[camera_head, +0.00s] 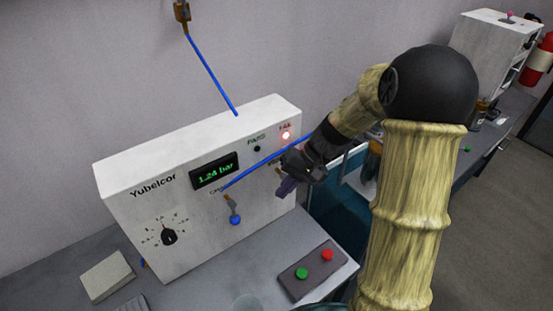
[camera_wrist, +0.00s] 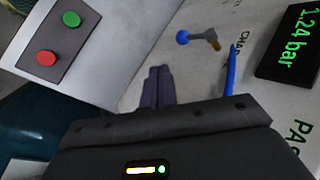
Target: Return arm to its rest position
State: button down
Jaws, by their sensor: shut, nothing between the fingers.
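My gripper (camera_head: 287,187) is in front of the right part of the white Yubelcor box's front face in the head view. Its dark fingers are together and empty; they also show in the wrist view (camera_wrist: 158,88). My arm comes in from the right of the head view and is bent, not folded back. The white box (camera_head: 137,222) has a display (camera_head: 214,171) reading 1.24 bar, a lit red FAIL lamp (camera_head: 286,135) and a dark lamp beside it. My gripper hides part of the box's right side.
A blue-handled valve (camera_head: 235,219) sticks out of the box front, left of my gripper. A blue tube (camera_head: 262,165) runs past my gripper. A panel with green and red buttons (camera_head: 313,269) lies on the grey bench. A white machine (camera_head: 490,45) stands at the far right.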

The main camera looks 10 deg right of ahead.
jog(key=shift+s, duration=0.1)
jog(key=s+d+n+t+h+p, duration=0.1)
jog(key=s+d+t+h, duration=0.2)
jog(key=s, duration=0.8)
jog(key=d+r+h, duration=0.1)
jog(key=d+h, duration=0.1)
jog(key=h, duration=0.2)
jog(key=shift+s+d+t, duration=0.2)
jog(key=shift+d+t, duration=0.1)
jog(key=shift+d, duration=0.1)
